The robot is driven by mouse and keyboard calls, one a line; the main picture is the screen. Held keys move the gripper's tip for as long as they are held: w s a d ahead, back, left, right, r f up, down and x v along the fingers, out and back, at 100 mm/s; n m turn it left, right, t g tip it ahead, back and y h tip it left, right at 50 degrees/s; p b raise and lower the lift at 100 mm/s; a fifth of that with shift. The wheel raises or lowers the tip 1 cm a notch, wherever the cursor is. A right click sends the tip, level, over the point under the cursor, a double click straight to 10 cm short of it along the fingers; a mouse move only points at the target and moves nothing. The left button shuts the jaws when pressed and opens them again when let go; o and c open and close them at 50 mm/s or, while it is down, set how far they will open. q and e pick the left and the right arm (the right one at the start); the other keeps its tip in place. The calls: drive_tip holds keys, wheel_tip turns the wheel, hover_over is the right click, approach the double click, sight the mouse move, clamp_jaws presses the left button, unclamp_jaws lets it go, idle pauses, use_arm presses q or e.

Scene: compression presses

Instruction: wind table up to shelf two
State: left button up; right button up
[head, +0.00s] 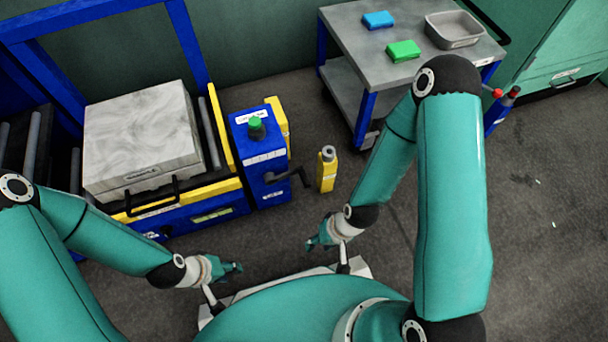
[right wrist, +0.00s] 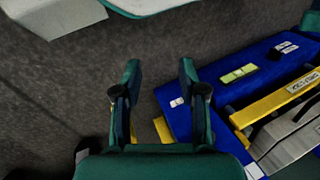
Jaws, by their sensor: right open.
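The lift table (head: 215,190) has yellow edges, a blue body and grey rollers. A large grey marbled block (head: 140,135) with a black handle sits on it. At its right stands a blue box (head: 258,150) with a green knob (head: 256,127) on top and a black crank handle (head: 288,175) on its side. My right gripper (head: 316,240) is apart from the crank, below and right of it. In the right wrist view it is open and empty (right wrist: 160,80) above the floor. My left gripper (head: 232,268) is below the table's front, touching nothing visible; its jaw opening is unclear.
A yellow bottle (head: 327,170) stands on the floor just right of the crank. A grey cart (head: 360,45) behind carries a blue box (head: 378,19), a green box (head: 403,50) and a grey tray (head: 453,28). Floor at the right is mostly clear.

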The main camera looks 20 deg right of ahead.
drive_tip(key=shift+o, duration=0.5)
drive_tip(key=w+d+f+m+g+y+p, duration=0.3)
drive_tip(key=w+d+f+y+p, duration=0.1)
drive_tip(key=w+d+f+y, duration=0.25)
drive_tip(key=w+d+r+t+y+p, duration=0.3)
drive_tip(key=w+d+r+t+y, duration=0.35)
drive_tip(key=w+d+t, duration=0.35)
drive_tip(key=shift+n+g, duration=0.4)
drive_tip(key=shift+g, duration=0.3)
drive_tip(key=x, duration=0.5)
drive_tip(key=s+p+x, duration=0.1)
drive_tip(key=x, duration=0.8)
drive_tip(key=shift+s+a+f, duration=0.25)
drive_tip(key=shift+a, duration=0.4)
clamp_jaws()
